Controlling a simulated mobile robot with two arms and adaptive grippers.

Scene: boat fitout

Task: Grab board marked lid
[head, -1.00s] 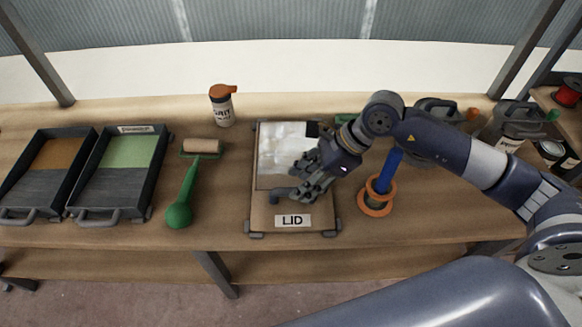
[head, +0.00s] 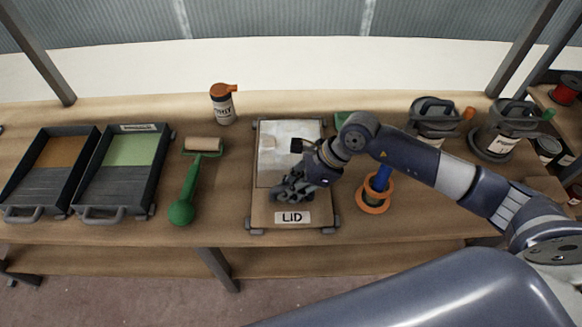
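The board marked LID (head: 262,212) lies flat on the workbench in the middle of the head view. It has a white label with LID at its front, a pale shiny sheet on its upper part and dark corner pieces. My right gripper (head: 284,194) is over the lower middle of the board, just behind the label. Its fingers hide that part of the board and any handle there. I cannot tell whether the fingers are closed on anything. My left gripper is not in view.
Left of the board are a green-handled roller (head: 187,190) and two paint trays (head: 124,170). A spirit bottle (head: 223,106) stands behind. An orange-based blue-handled tool (head: 374,200) is close on the right. Dark cans (head: 436,122) stand further right. The bench front (head: 400,232) is clear.

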